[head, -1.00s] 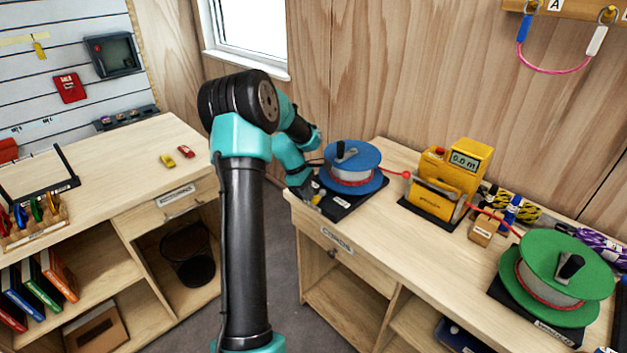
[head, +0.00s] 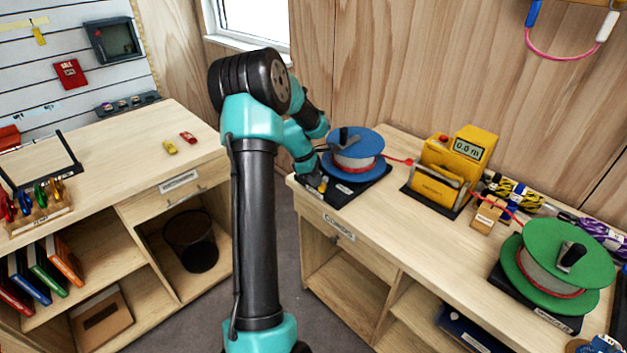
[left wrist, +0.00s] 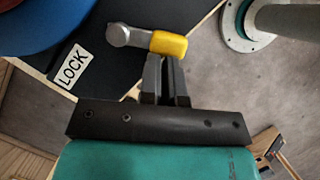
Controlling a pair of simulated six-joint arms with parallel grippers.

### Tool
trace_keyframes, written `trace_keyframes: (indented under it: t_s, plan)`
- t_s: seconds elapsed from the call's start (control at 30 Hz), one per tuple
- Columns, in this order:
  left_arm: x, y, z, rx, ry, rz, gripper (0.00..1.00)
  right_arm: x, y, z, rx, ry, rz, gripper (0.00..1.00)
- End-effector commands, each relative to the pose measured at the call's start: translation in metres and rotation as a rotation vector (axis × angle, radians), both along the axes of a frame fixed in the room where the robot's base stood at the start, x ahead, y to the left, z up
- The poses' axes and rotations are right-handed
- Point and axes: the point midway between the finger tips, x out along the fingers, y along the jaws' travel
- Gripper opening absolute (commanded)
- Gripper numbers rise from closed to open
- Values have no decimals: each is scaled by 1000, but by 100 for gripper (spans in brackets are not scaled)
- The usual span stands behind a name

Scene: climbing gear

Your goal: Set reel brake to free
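The blue reel (head: 356,143) stands on a black base (head: 362,186) at the left end of the right-hand bench. Its brake lever (head: 323,185) has a yellow grip. In the left wrist view, the lever's yellow grip (left wrist: 169,45) points right from a grey metal pivot, and a white LOCK label (left wrist: 70,67) lies on the base below left of the pivot. My left gripper (left wrist: 165,62) has its two fingers close together, with the tips right at the yellow grip; contact is unclear. In the head view my left gripper (head: 314,182) is partly hidden. My right gripper is out of view.
A yellow meter (head: 447,176) reading 0.0 m stands right of the blue reel, with red cord running through to a green reel (head: 556,262). The left bench (head: 120,170) has free room.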

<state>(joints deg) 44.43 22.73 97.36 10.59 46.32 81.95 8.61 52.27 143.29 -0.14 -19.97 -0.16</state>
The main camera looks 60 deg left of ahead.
Motion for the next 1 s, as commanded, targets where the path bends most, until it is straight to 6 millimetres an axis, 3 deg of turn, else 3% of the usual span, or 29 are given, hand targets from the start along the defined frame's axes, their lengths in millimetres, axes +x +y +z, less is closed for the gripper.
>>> trace_keyframes:
  t_s: [0.47, 0.73, 1.0]
  plan:
    - [-2, 4, -1, 1, 0, -1, 0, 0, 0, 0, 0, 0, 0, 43]
    - [-20, 27, -1, 1, 1, -11, 0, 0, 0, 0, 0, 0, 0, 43]
    - [-32, 40, 52, 3, -3, -12, 0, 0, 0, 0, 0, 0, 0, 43]
